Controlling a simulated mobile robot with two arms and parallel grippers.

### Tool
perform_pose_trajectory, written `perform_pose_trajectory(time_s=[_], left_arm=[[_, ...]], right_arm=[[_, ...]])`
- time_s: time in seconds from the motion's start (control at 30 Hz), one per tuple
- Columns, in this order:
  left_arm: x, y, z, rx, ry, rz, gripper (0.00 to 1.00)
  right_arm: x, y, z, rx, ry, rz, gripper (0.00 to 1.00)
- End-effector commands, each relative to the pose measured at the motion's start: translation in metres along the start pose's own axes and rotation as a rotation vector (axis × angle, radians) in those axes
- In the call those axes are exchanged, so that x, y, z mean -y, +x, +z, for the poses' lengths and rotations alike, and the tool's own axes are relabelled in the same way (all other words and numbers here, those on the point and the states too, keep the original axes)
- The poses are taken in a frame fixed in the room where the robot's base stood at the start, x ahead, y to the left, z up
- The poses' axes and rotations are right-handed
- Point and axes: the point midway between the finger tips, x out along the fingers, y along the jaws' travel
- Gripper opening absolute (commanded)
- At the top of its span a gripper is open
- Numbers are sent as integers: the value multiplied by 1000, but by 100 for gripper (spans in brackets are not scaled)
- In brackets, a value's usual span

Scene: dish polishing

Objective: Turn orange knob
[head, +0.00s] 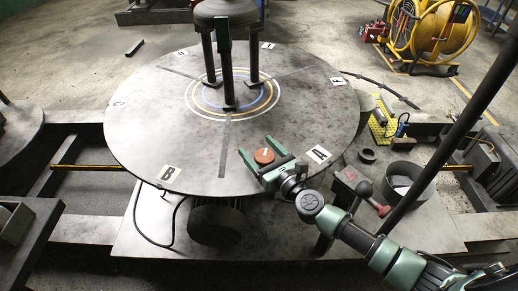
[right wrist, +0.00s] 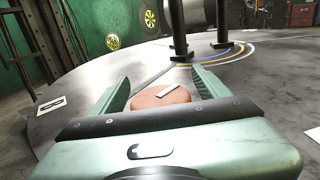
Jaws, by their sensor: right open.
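The orange knob (head: 264,156) is round with a white bar on its top. It shows over the front right part of the large round metal table (head: 190,140). My right gripper (head: 254,145) is open, with one green finger on each side of the knob. In the right wrist view, the knob (right wrist: 160,95) sits between the open fingers (right wrist: 160,76), close to the palm, whose edge hides its lower part. I cannot tell whether either finger touches it. My left gripper is not in view.
A dark stand (head: 226,60) on several legs rises from the table's middle. Lettered plates such as B (head: 168,173) lie near the rim. A red-handled lever (head: 372,197) and an open grey cylinder (head: 408,185) are right of my gripper. A yellow hose reel (head: 440,30) stands at the back right.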

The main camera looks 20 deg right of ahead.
Motion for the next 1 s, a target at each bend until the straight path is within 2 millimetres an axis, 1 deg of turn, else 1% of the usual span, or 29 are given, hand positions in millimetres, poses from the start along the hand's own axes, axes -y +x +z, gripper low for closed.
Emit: perform_pose_trajectory(time_s=[0.1,0.17,0.2,0.27,0.3,0.33,0.47,0.67,0.9,1.0], left_arm=[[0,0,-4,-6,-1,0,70],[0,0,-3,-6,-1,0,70],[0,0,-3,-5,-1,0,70],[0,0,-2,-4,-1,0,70],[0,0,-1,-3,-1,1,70],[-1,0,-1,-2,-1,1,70],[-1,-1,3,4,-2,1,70],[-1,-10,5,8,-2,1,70],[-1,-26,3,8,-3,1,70],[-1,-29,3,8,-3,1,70]], right_arm=[[0,0,0,0,0,0,76],[0,0,0,0,0,0,59],[0,0,0,0,0,0,48],[0,0,0,0,0,0,31],[0,0,0,0,0,0,20],[0,0,0,0,0,0,13],[0,0,0,0,0,-4,13],[0,-1,2,-2,3,-54,13],[4,-2,2,-3,7,-207,13],[7,-2,0,-3,7,-290,13]])
